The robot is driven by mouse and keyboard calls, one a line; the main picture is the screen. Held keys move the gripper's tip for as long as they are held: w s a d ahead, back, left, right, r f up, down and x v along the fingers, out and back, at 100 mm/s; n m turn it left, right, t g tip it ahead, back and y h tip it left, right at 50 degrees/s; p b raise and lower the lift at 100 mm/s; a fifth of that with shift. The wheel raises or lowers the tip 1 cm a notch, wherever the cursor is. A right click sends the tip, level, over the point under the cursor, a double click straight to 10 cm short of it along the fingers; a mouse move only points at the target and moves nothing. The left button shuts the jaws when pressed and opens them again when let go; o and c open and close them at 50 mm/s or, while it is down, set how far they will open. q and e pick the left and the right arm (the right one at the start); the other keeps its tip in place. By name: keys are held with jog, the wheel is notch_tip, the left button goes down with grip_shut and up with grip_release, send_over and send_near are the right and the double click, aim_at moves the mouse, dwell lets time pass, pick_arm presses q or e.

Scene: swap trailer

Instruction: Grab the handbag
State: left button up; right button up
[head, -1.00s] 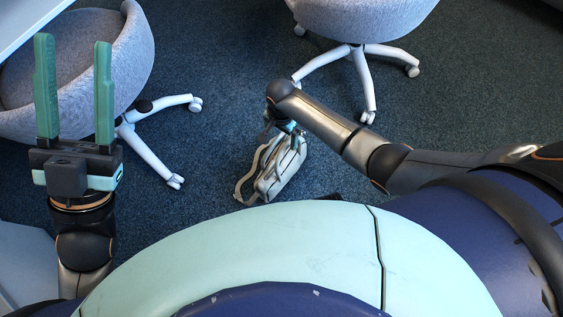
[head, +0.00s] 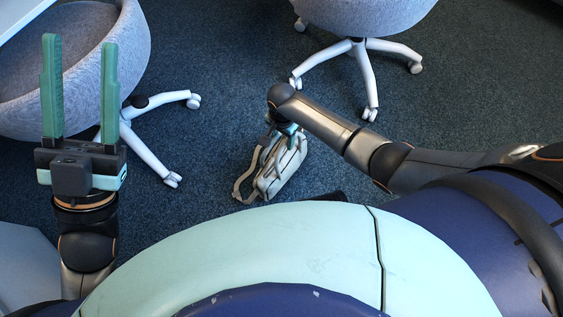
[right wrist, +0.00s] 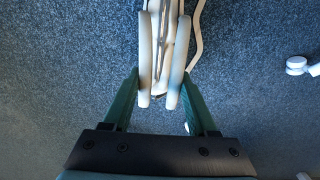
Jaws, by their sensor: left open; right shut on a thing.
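The handbag (head: 281,168) is cream-white with grey trim and a strap (head: 243,180) looping off its left side. It is low over the carpet in front of my body; I cannot tell whether it touches the floor. My right gripper (head: 288,130) reaches down to its upper end and is shut on it, partly hidden by my own wrist. In the right wrist view, the bag's pale handles or edges (right wrist: 163,50) sit between the green fingers (right wrist: 161,78). My left gripper (head: 81,90) is open and empty, fingers pointing up, at the left.
A grey chair with white legs (head: 118,75) stands at the left, behind my left gripper. Another grey chair (head: 365,15) stands at the top, its casters near my right arm. A white table edge (head: 20,12) is at the top left. Dark blue carpet (head: 215,60) lies clear between the chairs.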

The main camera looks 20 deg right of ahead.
grip_shut()
jog(key=shift+a, duration=0.1)
dwell(0.4)
